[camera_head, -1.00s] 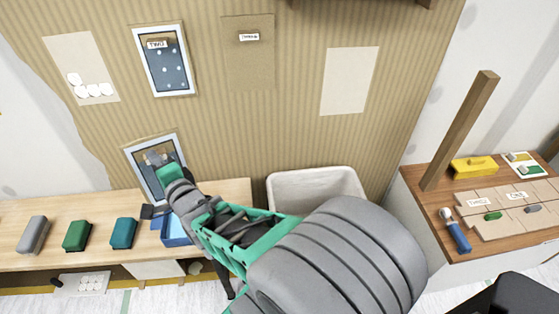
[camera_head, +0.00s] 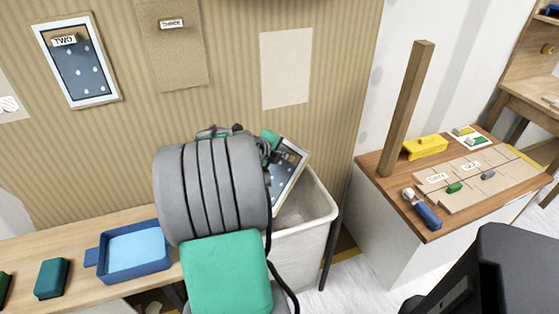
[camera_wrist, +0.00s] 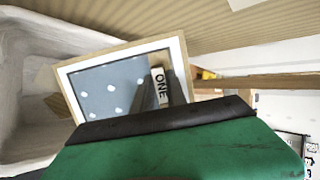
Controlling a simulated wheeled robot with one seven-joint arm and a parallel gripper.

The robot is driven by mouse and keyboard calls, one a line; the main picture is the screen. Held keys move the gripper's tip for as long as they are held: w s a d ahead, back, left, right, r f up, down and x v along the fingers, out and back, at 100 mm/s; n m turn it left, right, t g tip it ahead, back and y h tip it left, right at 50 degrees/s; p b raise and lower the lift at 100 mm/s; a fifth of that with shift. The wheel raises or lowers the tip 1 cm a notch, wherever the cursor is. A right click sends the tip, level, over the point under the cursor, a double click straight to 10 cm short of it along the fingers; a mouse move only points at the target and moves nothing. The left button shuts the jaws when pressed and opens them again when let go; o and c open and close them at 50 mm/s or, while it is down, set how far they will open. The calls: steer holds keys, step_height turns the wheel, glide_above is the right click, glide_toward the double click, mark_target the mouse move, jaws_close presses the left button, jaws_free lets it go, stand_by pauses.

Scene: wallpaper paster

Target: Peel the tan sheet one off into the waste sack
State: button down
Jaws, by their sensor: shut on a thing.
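Sheet one (camera_head: 288,172) is a tan-edged, white-bordered panel with a blue dotted face, tilted over the mouth of the white waste sack (camera_head: 318,228). In the wrist view the sheet (camera_wrist: 105,88) carries a tag (camera_wrist: 161,86) reading ONE, and the sack's pale wall (camera_wrist: 22,95) lies to its left. My gripper (camera_head: 272,156) is shut on the sheet near its tagged end. Its dark fingers (camera_wrist: 176,88) show beside the tag. My arm hides part of the sheet and sack in the head view. I cannot tell whether the sheet touches the sack.
Sheet two (camera_head: 78,62) and plain tan sheet three (camera_head: 172,45) hang on the striped wall, beside a pale blank patch (camera_head: 286,68). A blue tray (camera_head: 135,250) sits on the left bench.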

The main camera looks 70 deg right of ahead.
mark_target(277, 176)
steer(key=shift+s+d, duration=0.1)
steer(key=shift+s, duration=0.05)
steer(key=shift+b, duration=0.55)
steer(key=f+b, duration=1)
steer(key=b, duration=0.1)
steer(key=shift+a, duration=0.2)
steer(key=shift+r, duration=0.1)
steer(key=c, duration=1.3)
jaws_free()
steer(key=shift+o, duration=0.2)
steer(key=p+v, duration=0.1)
steer(key=v, duration=0.7)
steer(key=shift+p, duration=0.35)
